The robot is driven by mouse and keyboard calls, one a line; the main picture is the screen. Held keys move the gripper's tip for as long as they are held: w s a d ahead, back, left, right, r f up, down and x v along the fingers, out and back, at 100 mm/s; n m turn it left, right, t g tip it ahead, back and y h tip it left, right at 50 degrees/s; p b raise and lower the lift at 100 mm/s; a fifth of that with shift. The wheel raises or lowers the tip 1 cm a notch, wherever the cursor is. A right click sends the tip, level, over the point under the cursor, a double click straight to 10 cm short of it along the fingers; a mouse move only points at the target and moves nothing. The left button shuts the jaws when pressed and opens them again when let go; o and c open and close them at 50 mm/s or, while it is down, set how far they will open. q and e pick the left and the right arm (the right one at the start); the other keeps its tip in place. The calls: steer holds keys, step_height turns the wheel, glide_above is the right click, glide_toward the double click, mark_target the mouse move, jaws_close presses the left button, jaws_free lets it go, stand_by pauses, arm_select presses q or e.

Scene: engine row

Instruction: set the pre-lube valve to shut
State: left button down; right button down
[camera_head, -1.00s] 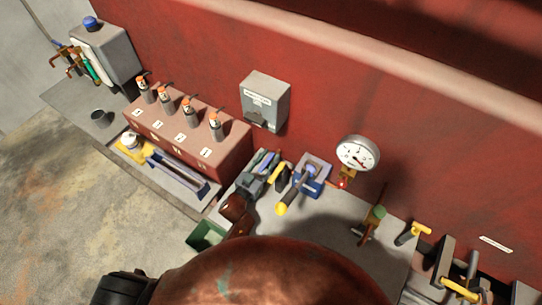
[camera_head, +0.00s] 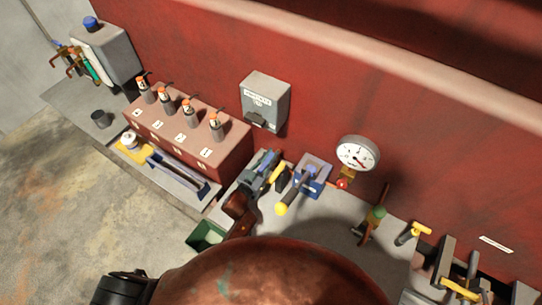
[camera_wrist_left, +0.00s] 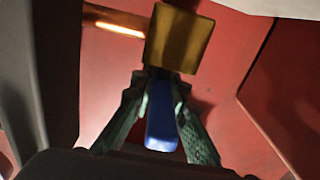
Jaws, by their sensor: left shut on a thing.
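My left gripper (camera_head: 263,165) is over the left end of the grey bench, close to the red wall. In the left wrist view its two greenish fingers (camera_wrist_left: 162,120) are shut on a blue lever (camera_wrist_left: 162,125). A brass-coloured block (camera_wrist_left: 179,38) sits at the lever's far end; this looks like the pre-lube valve, but no label on it is readable. In the head view the gripper largely hides the lever, so its angle cannot be told. My right gripper cannot be made out.
Just right of the gripper are a yellow part (camera_head: 278,173) and a blue device (camera_head: 313,180) with a yellow-tipped handle. A gauge (camera_head: 357,153) and other valves stand farther right. A grey wall box (camera_head: 264,100) hangs above. A green bin (camera_head: 207,235) is below left.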

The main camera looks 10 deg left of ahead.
stand_by(0.4)
arm_select(q)
steer(key=shift+r+m+g+h+p, duration=0.2)
steer(key=shift+m+g+h+p, duration=0.2)
steer(key=shift+m+h+p, duration=0.35)
steer(key=shift+f+m+g+h, duration=0.1)
steer(key=shift+m+g+h, duration=0.45)
steer(key=shift+h, duration=0.5)
steer(key=shift+f+m+g+h, duration=0.1)
steer(key=shift+m+g+h, duration=0.9)
steer(key=shift+h, duration=0.2)
steer(key=c, duration=1.9)
jaws_free()
steer(key=shift+a, duration=0.1)
